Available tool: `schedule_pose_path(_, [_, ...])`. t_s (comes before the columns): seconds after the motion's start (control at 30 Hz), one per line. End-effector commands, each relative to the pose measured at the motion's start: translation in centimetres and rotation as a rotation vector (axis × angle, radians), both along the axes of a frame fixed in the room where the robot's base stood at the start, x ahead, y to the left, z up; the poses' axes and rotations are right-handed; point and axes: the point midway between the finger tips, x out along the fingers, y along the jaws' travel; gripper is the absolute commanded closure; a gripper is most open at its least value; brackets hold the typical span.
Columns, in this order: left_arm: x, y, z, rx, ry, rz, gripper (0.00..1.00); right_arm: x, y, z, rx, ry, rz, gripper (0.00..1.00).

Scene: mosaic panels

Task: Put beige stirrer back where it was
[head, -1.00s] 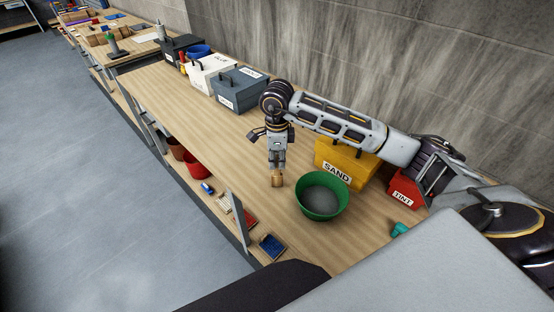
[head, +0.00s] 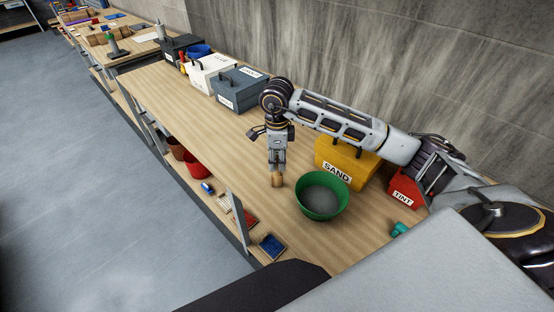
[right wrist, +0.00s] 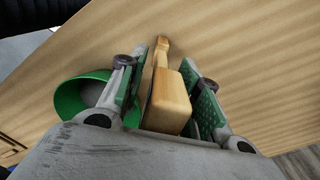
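The beige stirrer (head: 277,181) is at the fingertips of my right gripper (head: 276,168), just left of the green bowl. In the right wrist view the beige stirrer (right wrist: 172,100) lies between the two green-padded fingers (right wrist: 164,60), its thick block close to both pads and a thinner part reaching past them. The gripper looks shut on it. It points down at the bench; I cannot tell whether the stirrer touches the wood. The green bowl (head: 333,211) holds grey material; it also shows in the right wrist view (right wrist: 66,107). My left gripper is out of view.
The yellow SAND box (head: 360,163) and red TINT box (head: 404,188) stand behind and right of the bowl. Grey (head: 241,91) and white (head: 208,72) boxes stand farther left at the back. The bench (head: 180,110) is clear left of the gripper. A teal item (head: 400,229) lies near the bowl.

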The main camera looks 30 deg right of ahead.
Motion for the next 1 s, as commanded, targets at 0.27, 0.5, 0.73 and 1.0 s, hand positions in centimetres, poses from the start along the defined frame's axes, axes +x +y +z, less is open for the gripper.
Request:
schedule_pose_path(0.27, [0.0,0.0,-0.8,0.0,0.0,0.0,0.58,0.1,0.0,3.0,0.001,-0.005,0.0,0.66])
schedule_pose_path(0.5, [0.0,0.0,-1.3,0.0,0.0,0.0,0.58,0.1,0.0,5.8,0.0,-0.004,0.001,0.66])
schedule_pose_path(0.73, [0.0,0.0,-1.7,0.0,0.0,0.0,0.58,0.1,0.0,8.4,0.001,-0.004,0.0,0.66])
schedule_pose_path(1.0, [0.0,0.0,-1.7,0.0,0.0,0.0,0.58,0.1,0.0,10.6,0.0,-0.003,0.0,0.66])
